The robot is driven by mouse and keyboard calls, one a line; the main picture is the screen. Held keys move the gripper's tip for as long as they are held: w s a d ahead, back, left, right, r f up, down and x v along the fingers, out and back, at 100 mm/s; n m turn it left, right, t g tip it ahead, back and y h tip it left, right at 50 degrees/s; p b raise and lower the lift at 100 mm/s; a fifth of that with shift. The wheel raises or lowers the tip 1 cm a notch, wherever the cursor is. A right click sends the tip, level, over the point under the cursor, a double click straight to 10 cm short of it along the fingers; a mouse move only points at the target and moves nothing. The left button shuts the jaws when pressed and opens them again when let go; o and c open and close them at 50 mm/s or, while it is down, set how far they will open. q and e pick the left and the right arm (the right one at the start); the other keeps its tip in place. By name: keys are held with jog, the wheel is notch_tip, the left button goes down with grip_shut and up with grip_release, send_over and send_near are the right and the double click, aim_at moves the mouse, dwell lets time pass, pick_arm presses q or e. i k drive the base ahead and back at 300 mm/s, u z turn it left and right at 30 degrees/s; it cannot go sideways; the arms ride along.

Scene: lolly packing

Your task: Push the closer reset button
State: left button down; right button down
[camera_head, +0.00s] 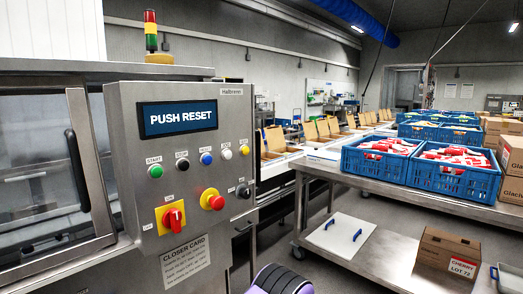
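The closer (180,165) is a steel control box at the left with a lit screen (178,118) reading "PUSH RESET". A row of buttons sits under the screen: a green start button (155,171), a black button (182,164), a blue button (206,158) and a white button (227,154). The label above the blue button is small and appears to read "RESET". No gripper fingers show, and nothing touches the buttons.
Below the row are a red rotary switch (173,217) on a yellow plate, a red emergency stop (212,199) and a black knob (243,191). A steel table (400,190) with blue crates (452,179) stands at the right. The space before the panel looks clear.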

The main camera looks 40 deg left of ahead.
aim_at(207, 159)
jog(key=i, duration=1)
jog(key=u, duration=3)
